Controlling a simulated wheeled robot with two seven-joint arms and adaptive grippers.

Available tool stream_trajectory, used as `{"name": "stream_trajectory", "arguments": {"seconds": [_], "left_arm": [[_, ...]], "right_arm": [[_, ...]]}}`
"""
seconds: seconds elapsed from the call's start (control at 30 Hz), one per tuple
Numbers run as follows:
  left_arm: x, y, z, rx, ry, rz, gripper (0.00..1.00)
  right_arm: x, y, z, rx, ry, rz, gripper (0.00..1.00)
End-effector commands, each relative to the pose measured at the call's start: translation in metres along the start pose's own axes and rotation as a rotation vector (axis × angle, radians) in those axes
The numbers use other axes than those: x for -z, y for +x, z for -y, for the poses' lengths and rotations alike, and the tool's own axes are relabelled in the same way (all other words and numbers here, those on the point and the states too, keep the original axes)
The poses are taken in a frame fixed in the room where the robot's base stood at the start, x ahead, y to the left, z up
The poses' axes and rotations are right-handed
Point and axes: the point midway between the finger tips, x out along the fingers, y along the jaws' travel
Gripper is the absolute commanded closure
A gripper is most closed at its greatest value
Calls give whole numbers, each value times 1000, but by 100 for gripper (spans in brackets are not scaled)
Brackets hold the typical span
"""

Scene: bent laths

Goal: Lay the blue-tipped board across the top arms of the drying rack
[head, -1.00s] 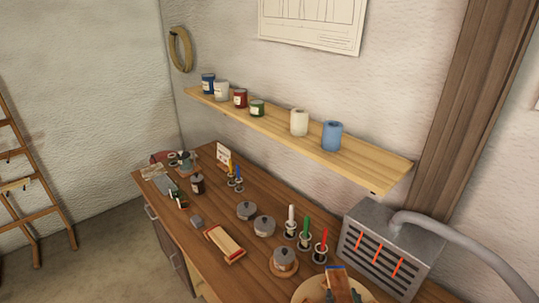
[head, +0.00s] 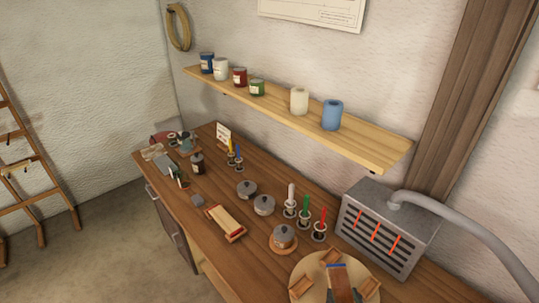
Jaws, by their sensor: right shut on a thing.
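The blue-tipped board (head: 339,280) shows at the bottom edge, its blue end pointing away from me over a round wooden form (head: 308,266) with several wooden blocks. My right gripper (head: 344,297) shows only as small fingertips at the bottom edge, one on each side of the board, and is shut on it. The rest of the gripper and the board's near end are out of view. The drying rack (head: 57,190) is the ladder-like wooden frame at the far left, cut off by the picture's edge. Its top arms are not clearly seen. My left gripper is not in view.
The workbench (head: 270,205) carries lidded pots (head: 246,190), colored candle-like sticks (head: 291,198) and a red-and-cream block (head: 226,222). A grey heater (head: 385,235) with a hose stands at right. A wall shelf (head: 290,120) holds cans. Floor (head: 105,235) between bench and rack is clear.

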Motion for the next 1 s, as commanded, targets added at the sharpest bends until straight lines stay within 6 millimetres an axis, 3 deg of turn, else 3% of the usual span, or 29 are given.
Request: {"name": "stream_trajectory", "arguments": {"seconds": [0.67, 0.83, 1.0], "left_arm": [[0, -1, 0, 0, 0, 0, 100], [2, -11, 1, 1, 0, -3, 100], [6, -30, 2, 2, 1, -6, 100]], "right_arm": [[2, 1, 2, 7, -6, -2, 80], [14, 10, 22, 83, -41, -3, 80], [29, 28, 62, 243, -111, -2, 80]]}}
